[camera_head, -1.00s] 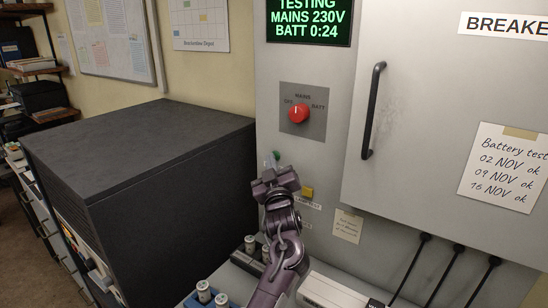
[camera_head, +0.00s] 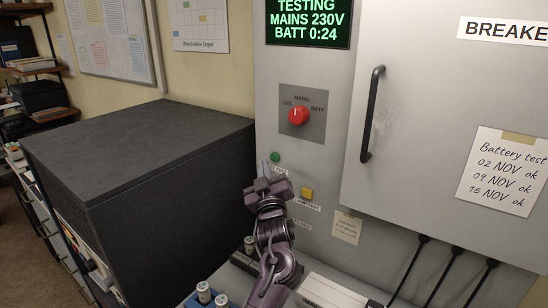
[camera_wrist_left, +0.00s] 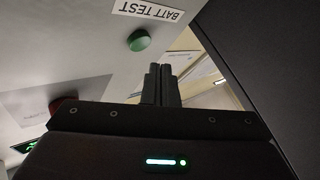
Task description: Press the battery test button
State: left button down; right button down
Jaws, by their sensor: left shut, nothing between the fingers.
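The green battery test button (camera_head: 275,157) sits on the grey panel below the red rotary knob. Its label (camera_head: 280,170) is partly hidden by my gripper in the head view. In the left wrist view the green button (camera_wrist_left: 142,40) stands beside the "BATT TEST" label (camera_wrist_left: 148,11), left of my fingers. My left gripper (camera_head: 263,168) is shut and empty, with its tips just left of and slightly below the button in the head view. In the wrist view its shut fingers (camera_wrist_left: 161,80) are apart from the button.
A yellow lamp test button (camera_head: 307,193) is right of my gripper. The red knob (camera_head: 298,116) is above. A dark cabinet (camera_head: 130,150) stands close on the left. A breaker door with a black handle (camera_head: 372,113) is on the right. Small cylinders (camera_head: 204,292) stand below.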

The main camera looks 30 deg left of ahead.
pick_arm(q)
jog(key=shift+s+a+r+p, duration=0.15)
jog(key=shift+s+p, duration=0.2)
jog(key=shift+s, duration=1.5)
dwell(4.9)
